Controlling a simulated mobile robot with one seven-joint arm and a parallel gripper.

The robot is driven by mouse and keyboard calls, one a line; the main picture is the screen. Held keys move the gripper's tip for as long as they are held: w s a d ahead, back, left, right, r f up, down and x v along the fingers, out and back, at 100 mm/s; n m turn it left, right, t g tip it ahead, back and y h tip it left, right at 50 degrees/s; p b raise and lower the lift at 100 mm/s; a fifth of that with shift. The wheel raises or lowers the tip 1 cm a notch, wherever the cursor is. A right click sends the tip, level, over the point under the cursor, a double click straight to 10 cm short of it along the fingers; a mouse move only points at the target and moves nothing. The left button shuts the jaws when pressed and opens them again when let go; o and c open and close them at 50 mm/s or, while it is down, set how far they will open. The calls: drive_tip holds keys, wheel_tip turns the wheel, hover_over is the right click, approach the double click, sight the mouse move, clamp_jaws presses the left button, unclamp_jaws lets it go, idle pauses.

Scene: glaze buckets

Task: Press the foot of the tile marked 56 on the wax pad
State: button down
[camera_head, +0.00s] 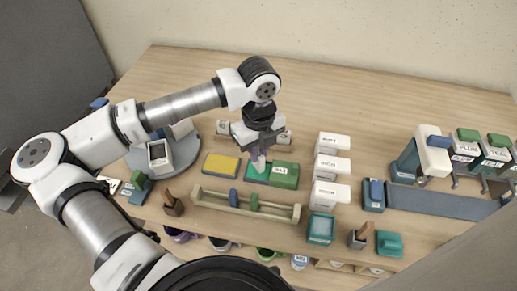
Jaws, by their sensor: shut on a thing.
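My gripper (257,152) points down near the middle of the table, shut on a small pale pinkish piece (259,163). This may be the tile marked 56, but no number can be read on it. The piece's lower end is over or on the left part of a teal-green pad (252,175); I cannot tell whether it touches. A yellow pad (221,165) in a dark frame lies just left of the gripper. Which pad is the wax pad is not readable here.
A wooden rack (272,210) with blue and green pieces stands in front. White boxes (331,168) stand to the right, and a grey turntable (185,160) to the left. Bare table lies behind.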

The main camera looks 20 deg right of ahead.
drive_tip(key=shift+f+b, duration=0.6)
drive_tip(key=shift+b, duration=0.15)
idle(0.5)
drive_tip(key=shift+b, duration=0.5)
idle(2.3)
drive_tip(key=shift+r+p, duration=0.9)
drive_tip(key=shift+r, duration=2.1)
